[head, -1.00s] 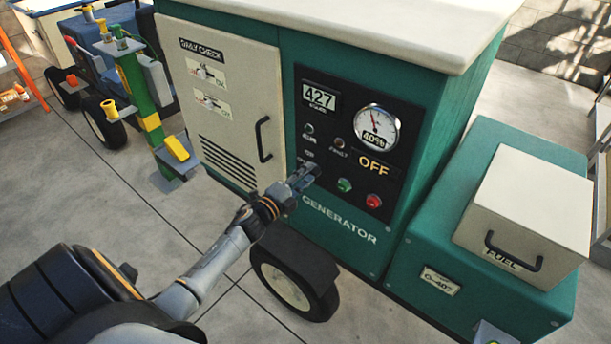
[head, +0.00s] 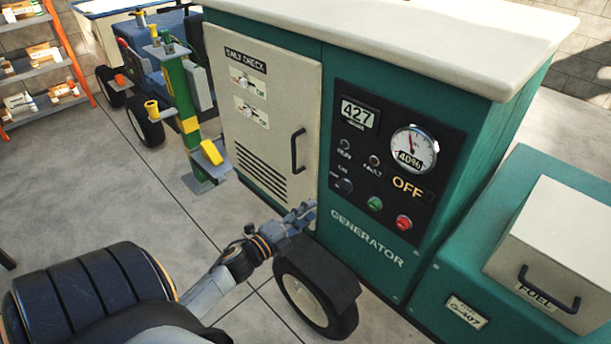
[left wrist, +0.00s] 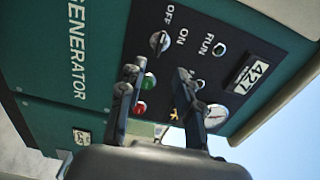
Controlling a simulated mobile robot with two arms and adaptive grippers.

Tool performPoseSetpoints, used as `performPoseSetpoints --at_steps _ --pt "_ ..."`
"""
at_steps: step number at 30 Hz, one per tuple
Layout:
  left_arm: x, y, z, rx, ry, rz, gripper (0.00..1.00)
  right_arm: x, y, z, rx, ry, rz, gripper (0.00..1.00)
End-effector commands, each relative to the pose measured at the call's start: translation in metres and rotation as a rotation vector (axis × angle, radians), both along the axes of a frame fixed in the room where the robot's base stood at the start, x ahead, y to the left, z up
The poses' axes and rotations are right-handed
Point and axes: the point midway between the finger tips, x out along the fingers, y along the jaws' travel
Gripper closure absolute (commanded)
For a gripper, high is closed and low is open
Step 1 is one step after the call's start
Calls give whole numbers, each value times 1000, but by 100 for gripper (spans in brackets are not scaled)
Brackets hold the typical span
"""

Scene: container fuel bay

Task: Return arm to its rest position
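My left arm (head: 215,290) reaches in from the lower left in the head view. My left gripper (head: 303,214) is in front of the generator, below and left of its control panel (head: 393,165). In the left wrist view the two fingers of my left gripper (left wrist: 156,76) stand apart with nothing between them. The panel also shows there, with a rotary switch (left wrist: 159,42) beyond the fingers. The switch is dark and small in the head view (head: 343,186). The panel reads OFF, 427 and 40%. My right gripper is not in view.
The green generator (head: 365,240) fills the centre, with a closed cream door (head: 265,125) and a wheel (head: 305,300). A fuel box (head: 560,250) stands at the right. A green post (head: 183,115) and an orange shelf (head: 40,75) stand at the left. Bare floor lies between.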

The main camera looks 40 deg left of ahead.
Motion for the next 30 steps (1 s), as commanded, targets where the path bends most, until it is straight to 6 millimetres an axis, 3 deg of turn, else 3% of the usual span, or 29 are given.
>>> performPoseSetpoints --at_steps 20,23,25,30 --pt "-4 0 -4 -9 7 4 66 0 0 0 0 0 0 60" --pt "-8 2 -28 -68 56 28 66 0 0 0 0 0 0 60" --pt "-14 2 -63 -149 126 65 66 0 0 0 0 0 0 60" --pt "-53 -7 -180 -414 370 209 66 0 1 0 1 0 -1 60"
